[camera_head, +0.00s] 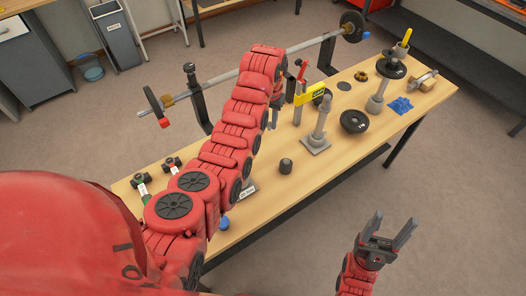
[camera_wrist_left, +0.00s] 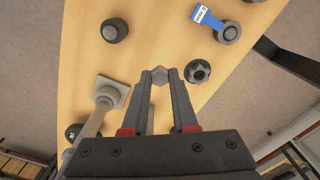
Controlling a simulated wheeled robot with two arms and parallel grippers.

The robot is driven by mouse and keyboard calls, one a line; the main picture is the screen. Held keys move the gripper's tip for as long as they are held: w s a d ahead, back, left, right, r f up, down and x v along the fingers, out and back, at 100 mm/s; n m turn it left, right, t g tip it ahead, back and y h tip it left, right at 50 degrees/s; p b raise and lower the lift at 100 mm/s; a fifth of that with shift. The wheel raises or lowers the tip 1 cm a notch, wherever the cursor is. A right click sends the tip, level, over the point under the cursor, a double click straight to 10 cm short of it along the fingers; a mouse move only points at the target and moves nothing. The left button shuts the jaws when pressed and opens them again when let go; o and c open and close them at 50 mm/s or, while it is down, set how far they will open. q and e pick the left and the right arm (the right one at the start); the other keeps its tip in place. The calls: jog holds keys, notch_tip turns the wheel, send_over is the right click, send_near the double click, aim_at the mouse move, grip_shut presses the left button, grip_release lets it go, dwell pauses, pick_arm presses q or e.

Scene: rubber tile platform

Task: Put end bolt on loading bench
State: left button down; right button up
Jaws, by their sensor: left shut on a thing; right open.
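The left wrist view shows my left gripper (camera_wrist_left: 160,78) shut on a small grey hex-headed piece, the end bolt (camera_wrist_left: 159,75), between its fingertips above the wooden bench top. The bench also shows in the left wrist view (camera_wrist_left: 150,40). I cannot tell how high the bolt is above the wood. My right gripper (camera_head: 392,224) is open and empty, in front of the bench's near edge and apart from it.
A barbell (camera_head: 218,80) rests on uprights along the far side. A grey post (camera_head: 318,130), a black plate (camera_head: 354,121), a dark knob (camera_head: 285,165) and a plate-loaded post (camera_head: 377,98) stand or lie on the bench. Bare wood lies around the knob.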

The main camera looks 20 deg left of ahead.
pick_arm(q)
jog(key=f+p, duration=0.1)
jog(key=f, duration=0.1)
jog(key=s+a+f+p, duration=0.1)
jog(key=f, duration=0.2)
jog(key=f+p, duration=0.1)
jog(key=f, duration=0.2)
jog(key=shift+s+a, duration=0.3)
jog(key=shift+s, duration=0.05)
jog(key=shift+f+p, duration=0.3)
jog(key=shift+f, duration=1.85)
jog(key=shift+f, duration=0.1)
jog(key=shift+f+b, duration=0.3)
jog(key=shift+b, duration=0.15)
jog(key=c, duration=0.7)
grip_release()
